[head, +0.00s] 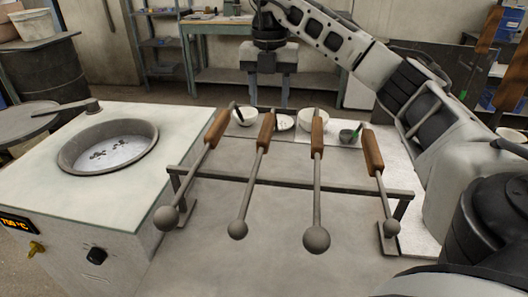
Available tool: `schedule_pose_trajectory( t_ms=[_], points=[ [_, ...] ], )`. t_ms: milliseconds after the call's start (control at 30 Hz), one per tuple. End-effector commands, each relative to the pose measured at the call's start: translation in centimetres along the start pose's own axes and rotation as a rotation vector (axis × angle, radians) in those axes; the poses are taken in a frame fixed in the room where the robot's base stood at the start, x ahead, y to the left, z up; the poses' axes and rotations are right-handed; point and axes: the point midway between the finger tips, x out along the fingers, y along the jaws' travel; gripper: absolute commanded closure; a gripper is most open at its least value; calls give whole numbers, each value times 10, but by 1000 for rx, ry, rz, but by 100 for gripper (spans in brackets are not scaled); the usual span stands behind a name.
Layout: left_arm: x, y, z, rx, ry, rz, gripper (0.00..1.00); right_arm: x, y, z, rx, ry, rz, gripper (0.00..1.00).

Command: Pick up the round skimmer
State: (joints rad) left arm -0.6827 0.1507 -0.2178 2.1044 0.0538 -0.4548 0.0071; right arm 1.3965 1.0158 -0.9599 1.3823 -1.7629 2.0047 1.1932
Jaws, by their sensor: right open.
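Several long-handled tools with wooden grips lie side by side across a metal rack (290,182), their round grey heads toward me. The heads are at the far left (166,218), mid-left (237,230), mid-right (316,239) and far right (391,228). My left gripper is out of view.
A white furnace (185,125) stands left, with a round pot (66,155) holding dark specks and its lid (30,120) swung aside. The grey tabletop before the rack is clear.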

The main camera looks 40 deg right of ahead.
Motion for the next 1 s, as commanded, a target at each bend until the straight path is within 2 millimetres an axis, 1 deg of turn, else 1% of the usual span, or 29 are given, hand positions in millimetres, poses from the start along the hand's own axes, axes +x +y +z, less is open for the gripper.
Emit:
schedule_pose_trajectory(
  t_ms=[33, 133, 367, 600, 700, 800, 967, 1000],
  points=[
    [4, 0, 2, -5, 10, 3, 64, 16, 0, -1, -1, 3, -1, 51],
    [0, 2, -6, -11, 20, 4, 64, 25, 0, 0, -1, 1, -1, 51],
    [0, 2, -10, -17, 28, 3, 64, 40, 1, 0, 0, 1, -1, 51],
    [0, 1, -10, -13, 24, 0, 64, 76, 5, 0, 0, 1, -2, 51],
    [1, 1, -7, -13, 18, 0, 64, 85, 5, -1, -1, 0, -1, 51],
    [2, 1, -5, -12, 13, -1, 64, 88, 5, -1, -1, -1, 0, 51],
    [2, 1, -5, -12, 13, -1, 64, 88, 5, 0, -1, -1, 1, 51],
    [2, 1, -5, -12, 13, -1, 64, 88, 5, 0, -1, -1, 1, 56]
  ],
)
